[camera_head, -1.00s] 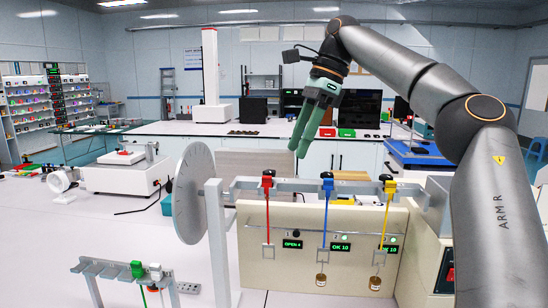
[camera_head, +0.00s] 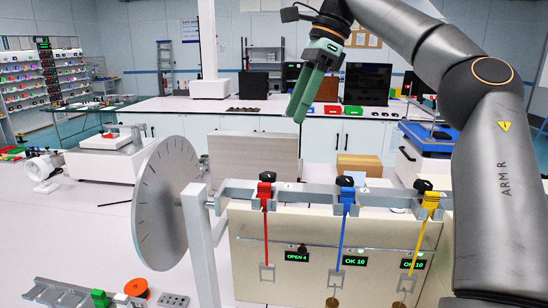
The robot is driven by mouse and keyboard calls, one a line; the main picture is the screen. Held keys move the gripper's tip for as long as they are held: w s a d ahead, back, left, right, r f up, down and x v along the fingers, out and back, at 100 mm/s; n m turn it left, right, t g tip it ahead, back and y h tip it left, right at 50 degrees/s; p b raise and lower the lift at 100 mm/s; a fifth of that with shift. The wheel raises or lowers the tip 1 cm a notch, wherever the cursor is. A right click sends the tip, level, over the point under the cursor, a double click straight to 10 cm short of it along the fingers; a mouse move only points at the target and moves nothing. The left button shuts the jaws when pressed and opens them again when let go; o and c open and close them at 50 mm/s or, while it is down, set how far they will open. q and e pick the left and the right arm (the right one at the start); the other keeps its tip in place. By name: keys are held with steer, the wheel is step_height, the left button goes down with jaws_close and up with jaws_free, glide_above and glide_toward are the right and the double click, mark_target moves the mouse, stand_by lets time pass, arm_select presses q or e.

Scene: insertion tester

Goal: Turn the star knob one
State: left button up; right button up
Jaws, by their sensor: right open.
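The insertion tester is a beige box (camera_head: 330,235) with a grey rail (camera_head: 305,192) along its top. Black knobs sit on the rail's clamps: one above the red clamp (camera_head: 267,176), one above the blue clamp (camera_head: 345,181) and one above the yellow clamp (camera_head: 423,186). I cannot read which knob is number one. My right gripper (camera_head: 300,115), with green fingers pointing down, is open and empty. It hangs above and behind the rail in the picture, between the red and blue clamps, touching nothing. My left gripper is out of view.
A grey graduated disc (camera_head: 170,205) stands at the tester's left end. A grey rack (camera_head: 60,294) with green and white clips and an orange disc (camera_head: 137,288) lie at lower left. Cardboard boxes (camera_head: 360,166) stand behind the rail. The white table at left is mostly clear.

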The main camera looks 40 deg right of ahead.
mark_target(269, 174)
steer(key=x, duration=1.2)
steer(key=shift+f, duration=0.25)
jaws_close()
